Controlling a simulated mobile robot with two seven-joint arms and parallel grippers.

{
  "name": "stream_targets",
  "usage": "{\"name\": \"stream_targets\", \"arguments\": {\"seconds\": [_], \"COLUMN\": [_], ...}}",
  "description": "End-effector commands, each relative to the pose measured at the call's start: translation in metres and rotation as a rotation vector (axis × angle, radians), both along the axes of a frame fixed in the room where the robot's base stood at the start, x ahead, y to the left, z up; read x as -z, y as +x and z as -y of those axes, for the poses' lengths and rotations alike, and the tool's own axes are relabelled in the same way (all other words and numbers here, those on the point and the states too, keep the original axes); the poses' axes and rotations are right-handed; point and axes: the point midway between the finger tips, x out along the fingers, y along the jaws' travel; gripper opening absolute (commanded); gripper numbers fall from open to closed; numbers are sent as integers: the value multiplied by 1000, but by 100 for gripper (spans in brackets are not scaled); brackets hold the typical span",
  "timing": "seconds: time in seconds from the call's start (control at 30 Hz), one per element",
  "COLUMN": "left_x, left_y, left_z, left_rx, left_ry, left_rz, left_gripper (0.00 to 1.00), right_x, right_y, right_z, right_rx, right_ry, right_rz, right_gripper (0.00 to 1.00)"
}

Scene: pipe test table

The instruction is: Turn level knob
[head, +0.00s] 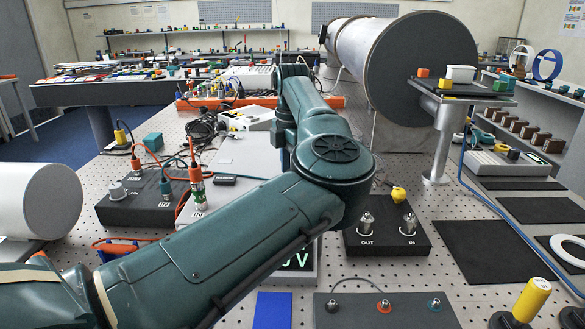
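No label that reads "level" can be made out, so I cannot tell which knob is the level knob. A grey knob (117,190) stands on a black box (140,207) at the left. A grey instrument (507,166) at the right, with a dark display, carries small knobs on its top, including a dark one (513,154). My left arm crosses the middle from the lower left, bends at its elbow and reaches up and away. Its gripper is not visible; the arm hides that area. My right gripper is not in view.
A large metal pipe (351,60) lies at the back right near a small raised stand (462,89). A black OUT/IN box (386,232) and a grey socket panel (384,310) are in front. A white cylinder (40,201) is at left. Cables cross the perforated table.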

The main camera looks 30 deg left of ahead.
Motion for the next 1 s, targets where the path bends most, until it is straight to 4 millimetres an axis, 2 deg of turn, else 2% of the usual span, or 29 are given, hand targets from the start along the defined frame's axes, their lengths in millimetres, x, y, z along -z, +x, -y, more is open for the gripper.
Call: {"name": "stream_targets", "arguments": {"seconds": [0.23, 0.37, 0.8, 1.0], "left_x": [-1, -11, -104, -127], "left_y": [0, 1, 0, 0], "left_z": [0, 0, 0, 0], "left_rx": [0, 1, 2, 1], "left_ry": [0, 1, 0, -1], "left_rz": [0, 2, 2, 1], "left_gripper": [52, 52, 52, 52], "right_x": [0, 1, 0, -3], "right_y": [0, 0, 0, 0], "right_z": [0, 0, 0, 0], "right_rx": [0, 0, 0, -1], "right_ry": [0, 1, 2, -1], "right_rz": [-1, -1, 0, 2], "right_gripper": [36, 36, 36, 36]}}
